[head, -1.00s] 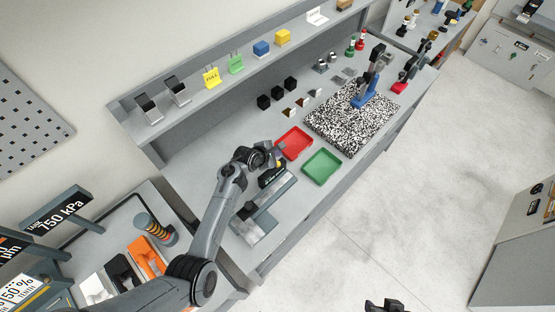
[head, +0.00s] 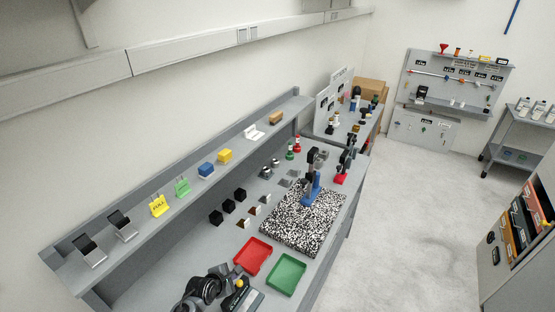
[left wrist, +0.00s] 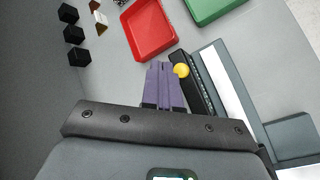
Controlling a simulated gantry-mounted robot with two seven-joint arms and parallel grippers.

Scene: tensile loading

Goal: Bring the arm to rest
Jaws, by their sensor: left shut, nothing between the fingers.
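My left gripper (left wrist: 163,68) shows in the left wrist view with its purple fingers together and nothing between them. It is over the grey bench, short of the red tray (left wrist: 150,28) and beside a dark instrument with a yellow knob (left wrist: 181,70). In the head view my left arm (head: 203,290) comes in at the bottom edge, near the red tray (head: 253,256) and the green tray (head: 286,274). The fingertips are hard to make out there. My right gripper is not in view.
A speckled black-and-white board (head: 290,232) carries a blue and dark stand (head: 312,185). Black cubes (head: 228,206) sit left of it. A raised shelf (head: 140,226) with cards and blocks runs along the back. Open floor (head: 395,240) lies right of the bench.

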